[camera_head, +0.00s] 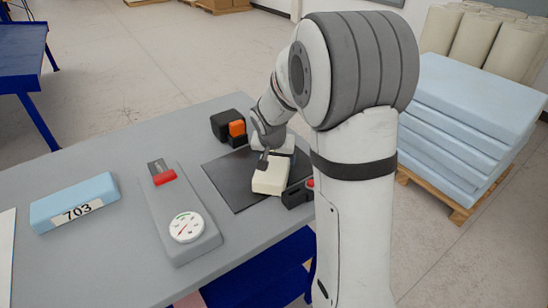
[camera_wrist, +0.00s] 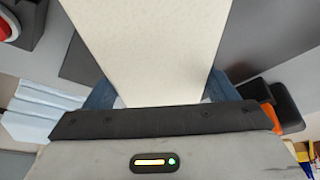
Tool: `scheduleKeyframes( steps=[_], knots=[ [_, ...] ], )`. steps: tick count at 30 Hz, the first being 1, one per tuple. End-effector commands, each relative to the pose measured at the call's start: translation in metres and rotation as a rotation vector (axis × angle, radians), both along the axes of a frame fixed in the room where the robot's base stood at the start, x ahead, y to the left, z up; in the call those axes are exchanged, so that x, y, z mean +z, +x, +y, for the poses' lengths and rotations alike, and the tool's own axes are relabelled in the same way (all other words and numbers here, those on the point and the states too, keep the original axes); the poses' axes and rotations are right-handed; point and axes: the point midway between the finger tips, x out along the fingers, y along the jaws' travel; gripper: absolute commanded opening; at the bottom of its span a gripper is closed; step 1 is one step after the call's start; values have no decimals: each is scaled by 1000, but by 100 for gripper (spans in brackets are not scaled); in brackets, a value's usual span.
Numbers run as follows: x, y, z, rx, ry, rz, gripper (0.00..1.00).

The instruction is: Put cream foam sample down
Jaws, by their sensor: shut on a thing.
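The cream foam sample (camera_head: 271,176) is a pale block at the dark mat (camera_head: 229,183) on the grey table. In the wrist view the cream foam sample (camera_wrist: 146,50) fills the upper middle, between the two blue-grey fingers. My gripper (camera_head: 268,162) is shut on it from the far end in the head view; the fingers also show in the wrist view (camera_wrist: 158,90). I cannot tell whether the foam touches the mat or hangs just above it. My arm hides part of the mat's right side.
A gauge device (camera_head: 180,222) with a round dial and red part lies left of the mat. A blue foam block (camera_head: 75,203) labelled 703 is farther left. A black and orange item (camera_head: 232,127) stands behind the mat. A dark box with a red button (camera_head: 297,194) sits at the right.

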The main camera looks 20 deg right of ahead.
Motion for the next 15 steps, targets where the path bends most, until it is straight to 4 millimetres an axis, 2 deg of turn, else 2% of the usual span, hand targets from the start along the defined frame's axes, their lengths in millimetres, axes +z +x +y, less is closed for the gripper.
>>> scheduleKeyframes(
  steps=[7,8,15],
  knots=[
    [-3,0,-1,-1,0,-1,54],
    [-2,0,-1,-1,0,-1,81],
    [-1,0,-1,-2,1,0,100]
  ],
)
